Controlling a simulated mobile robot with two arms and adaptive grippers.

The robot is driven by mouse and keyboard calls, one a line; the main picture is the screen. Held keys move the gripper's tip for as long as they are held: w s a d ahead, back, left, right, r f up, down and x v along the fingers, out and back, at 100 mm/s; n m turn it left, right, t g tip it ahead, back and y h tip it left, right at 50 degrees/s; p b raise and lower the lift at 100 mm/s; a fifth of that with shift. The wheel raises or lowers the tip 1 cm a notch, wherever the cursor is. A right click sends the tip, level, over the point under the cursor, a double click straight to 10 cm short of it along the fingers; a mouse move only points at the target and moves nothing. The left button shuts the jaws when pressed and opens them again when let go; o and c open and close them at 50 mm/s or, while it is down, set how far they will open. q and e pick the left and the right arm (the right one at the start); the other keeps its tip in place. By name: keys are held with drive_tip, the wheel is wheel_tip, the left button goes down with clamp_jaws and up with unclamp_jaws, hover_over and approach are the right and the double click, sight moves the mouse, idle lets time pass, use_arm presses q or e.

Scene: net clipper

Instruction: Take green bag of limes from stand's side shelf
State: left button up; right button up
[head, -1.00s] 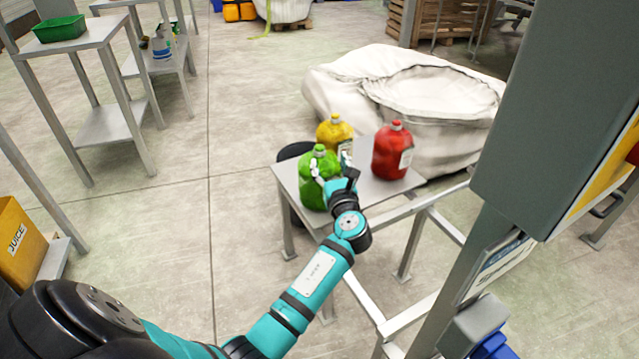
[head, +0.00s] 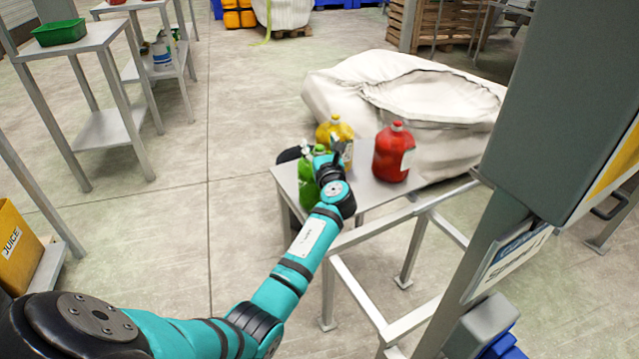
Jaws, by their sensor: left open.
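The green bag of limes (head: 307,186) stands on the stand's side shelf (head: 378,192), at its left end. My left gripper (head: 322,155) is open at the upper part of the green bag, and my wrist hides much of the bag. I cannot tell whether the fingers touch it. A yellow bag (head: 336,131) stands just behind, and a red bag (head: 393,153) stands to the right on the same shelf. My right gripper is not in view.
A large white sack (head: 400,90) lies behind the shelf. The stand's grey post and box (head: 560,110) fill the right side. A grey table with a green tray (head: 60,32) is at upper left. A yellow juice box (head: 18,245) is at left. Open floor lies left of the shelf.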

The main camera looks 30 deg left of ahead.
use_arm(q)
clamp_jaws()
idle(0.3)
drive_tip(key=shift+r, duration=0.25)
